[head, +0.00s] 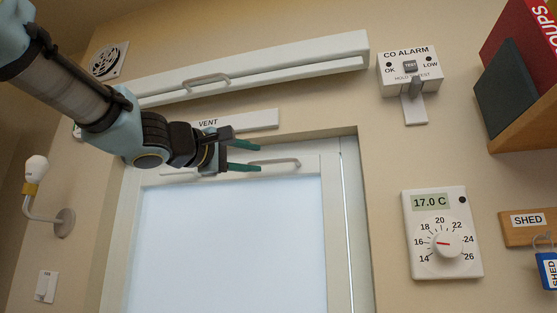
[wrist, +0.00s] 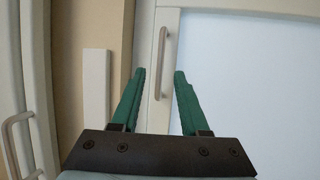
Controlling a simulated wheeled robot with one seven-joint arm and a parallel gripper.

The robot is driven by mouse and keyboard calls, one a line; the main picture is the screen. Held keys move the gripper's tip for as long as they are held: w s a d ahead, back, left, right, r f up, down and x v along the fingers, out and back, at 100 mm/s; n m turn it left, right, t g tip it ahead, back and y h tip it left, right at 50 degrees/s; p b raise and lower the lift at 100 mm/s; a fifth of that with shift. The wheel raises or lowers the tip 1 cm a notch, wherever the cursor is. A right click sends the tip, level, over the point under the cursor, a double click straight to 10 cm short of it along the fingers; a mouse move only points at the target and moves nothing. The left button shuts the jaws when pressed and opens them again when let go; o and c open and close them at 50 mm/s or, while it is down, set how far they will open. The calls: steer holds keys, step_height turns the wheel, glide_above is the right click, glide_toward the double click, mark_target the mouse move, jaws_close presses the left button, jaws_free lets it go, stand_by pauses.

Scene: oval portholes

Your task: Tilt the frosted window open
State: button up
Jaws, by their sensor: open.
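The frosted window (head: 230,240) is a pale pane in a white frame, below the vent strip in the head view. It also shows at the right of the wrist view (wrist: 250,75). Its bar handle (head: 275,162) lies along the top rail of the frame; in the wrist view the handle (wrist: 161,62) stands upright in the picture, beyond the fingertips. My gripper (head: 260,156) is open and empty, with green fingers in front of the top rail, just left of the handle's right end. In the wrist view my gripper (wrist: 160,73) points toward the handle. Part of the handle is hidden behind my gripper in the head view.
A white vent flap (head: 300,62) with its own handle (head: 207,80) is above, with a VENT label strip (head: 250,120) under it. To the right are a CO alarm (head: 410,70), a thermostat (head: 441,233) and a shelf with books (head: 508,85). A lamp (head: 38,170) is at left.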

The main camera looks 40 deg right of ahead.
mark_target(273, 162)
steer(key=p+x, duration=0.3)
steer(key=x, duration=0.5)
steer(key=shift+w+d, duration=0.1)
steer(key=shift+d, duration=0.1)
steer(key=shift+c, duration=0.4)
jaws_close()
stand_by(0.7)
